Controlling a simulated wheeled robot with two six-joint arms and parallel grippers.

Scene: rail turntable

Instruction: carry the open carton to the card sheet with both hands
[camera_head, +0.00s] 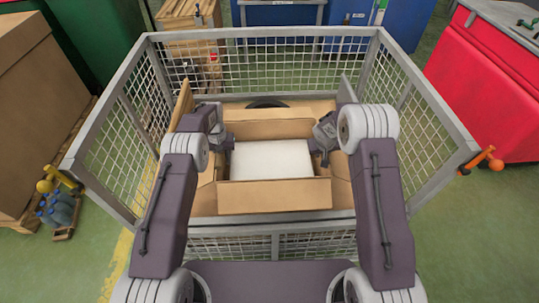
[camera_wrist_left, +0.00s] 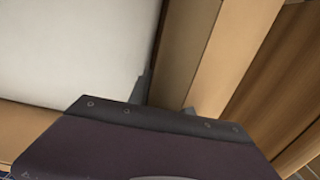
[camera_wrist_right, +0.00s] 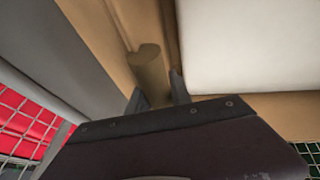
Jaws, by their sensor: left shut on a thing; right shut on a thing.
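The open carton (camera_head: 275,193) is brown card with a white block (camera_head: 271,159) inside it. It sits inside the mesh-sided cage in the head view. My left gripper (camera_head: 227,143) is shut on the carton's left wall, which also shows in the left wrist view (camera_wrist_left: 200,50). The fingertips are partly hidden by the wrists. I cannot make out the card sheet for certain.
A grey mesh cage (camera_head: 258,32) surrounds the carton, with brown card panels along its inner sides. A dark round thing (camera_head: 267,104) lies behind the carton. Large brown boxes (camera_head: 28,105) stand at left, a red cabinet (camera_head: 480,95) at right.

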